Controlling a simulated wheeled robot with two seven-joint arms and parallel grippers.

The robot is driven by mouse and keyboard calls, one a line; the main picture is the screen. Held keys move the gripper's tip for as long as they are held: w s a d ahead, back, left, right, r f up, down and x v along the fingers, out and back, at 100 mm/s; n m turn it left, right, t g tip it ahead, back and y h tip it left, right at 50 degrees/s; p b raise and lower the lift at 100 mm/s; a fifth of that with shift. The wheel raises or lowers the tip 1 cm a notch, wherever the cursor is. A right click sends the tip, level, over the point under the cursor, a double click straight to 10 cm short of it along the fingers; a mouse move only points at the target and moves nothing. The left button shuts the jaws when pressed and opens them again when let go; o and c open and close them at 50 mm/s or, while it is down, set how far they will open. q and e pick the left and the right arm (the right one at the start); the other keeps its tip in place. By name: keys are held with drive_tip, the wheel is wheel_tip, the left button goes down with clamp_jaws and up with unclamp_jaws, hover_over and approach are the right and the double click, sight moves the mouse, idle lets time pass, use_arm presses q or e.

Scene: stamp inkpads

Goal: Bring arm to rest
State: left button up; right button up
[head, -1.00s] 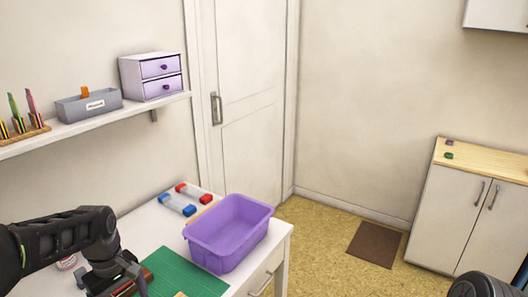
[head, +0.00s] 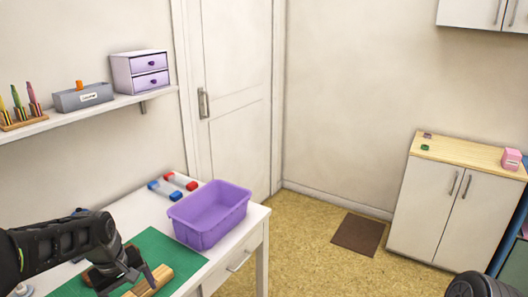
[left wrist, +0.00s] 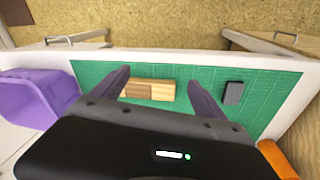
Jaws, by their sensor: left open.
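My left gripper (head: 135,281) is open above the green mat (head: 158,247) on the white table. In the left wrist view its two fingers (left wrist: 162,92) are spread wide, with a wooden block (left wrist: 150,90) showing between them, light with a darker brown part. The block (head: 150,284) also shows at the gripper in the head view. Nothing is seen gripped. A dark grey ribbed block (left wrist: 233,93) lies on the mat to the right of the fingers. My right gripper is out of view.
A purple bin (head: 211,230) stands beside the mat. Blue-ended (head: 153,185) and red-ended (head: 192,185) items lie behind it. An orange object (left wrist: 277,159) is at the wrist view's lower right. A low cabinet (head: 440,205) stands at right; the floor between is mostly clear.

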use_arm(q)
drive_tip(key=w+d+f+m+t+h, duration=0.25)
drive_tip(key=d+f+m, duration=0.35)
drive_tip(key=d+f, duration=0.9)
drive_tip(key=s+d+f+g, duration=0.1)
drive_tip(key=s+d+f, duration=0.4)
drive_tip(key=s, duration=0.2)
drive_tip(key=s+d+f+m+g+h, duration=0.1)
drive_tip(key=s+d+f, duration=0.3)
drive_tip(key=s, duration=0.4)
drive_tip(key=s+d+f+m+g, duration=0.1)
drive_tip(key=s+d+f+g, duration=0.1)
drive_tip(key=s+d+f, duration=0.3)
drive_tip(key=s+f, duration=0.1)
drive_tip(key=s, duration=0.2)
drive_tip(key=shift+s+d+h, duration=0.15)
drive_tip(key=shift+d+h, duration=0.2)
drive_tip(key=shift+a, duration=0.1)
